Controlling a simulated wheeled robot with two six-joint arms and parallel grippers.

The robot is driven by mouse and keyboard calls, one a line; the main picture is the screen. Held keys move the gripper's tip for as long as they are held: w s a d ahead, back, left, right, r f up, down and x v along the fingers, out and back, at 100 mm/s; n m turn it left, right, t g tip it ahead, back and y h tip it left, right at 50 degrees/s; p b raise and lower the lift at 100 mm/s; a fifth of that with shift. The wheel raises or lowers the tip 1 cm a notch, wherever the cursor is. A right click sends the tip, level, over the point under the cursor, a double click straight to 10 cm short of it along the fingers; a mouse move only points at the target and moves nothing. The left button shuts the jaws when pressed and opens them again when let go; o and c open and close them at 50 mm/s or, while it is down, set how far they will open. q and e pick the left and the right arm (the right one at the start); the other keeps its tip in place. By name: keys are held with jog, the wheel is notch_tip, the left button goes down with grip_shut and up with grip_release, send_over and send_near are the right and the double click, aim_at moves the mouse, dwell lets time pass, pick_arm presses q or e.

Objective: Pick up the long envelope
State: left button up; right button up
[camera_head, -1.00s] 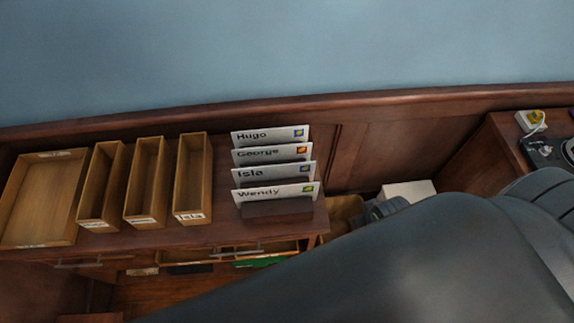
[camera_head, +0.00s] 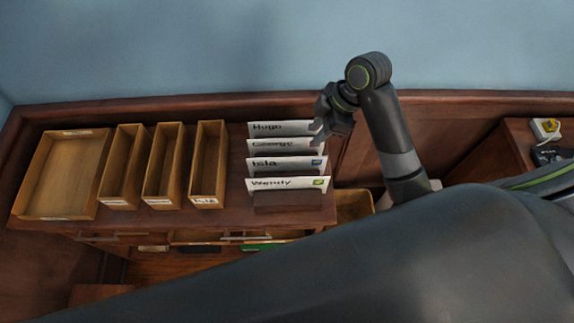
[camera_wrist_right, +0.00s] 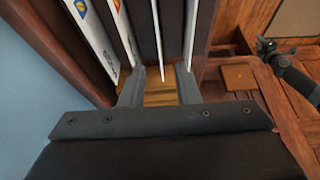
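Several white envelopes stand upright in a rack: Hugo (camera_head: 270,129), George (camera_head: 270,146), Isla (camera_head: 280,164) and Wendy (camera_head: 285,184).
Left of the rack stand narrow wooden boxes (camera_head: 207,202), one labelled Isla, and a wide wooden tray (camera_head: 45,212). A partly open drawer is below. The wall is close behind. My large dark arm link covers the lower right.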

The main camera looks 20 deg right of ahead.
jog(key=b, duration=0.7)
send_near(287, 162)
notch_tip(287, 162, down, 3)
jog(key=x, duration=0.3)
jog(key=p+x, duration=0.1)
jog(key=x, duration=0.2)
jog(key=shift+w+a+f, duration=0.2)
jog(key=shift+w+a, duration=0.05)
jog(key=shift+a, duration=0.3)
jog(key=shift+a+f+p, duration=0.15)
jog(key=shift+f+p, duration=0.15)
jog(key=shift+f, duration=0.15)
grip_shut()
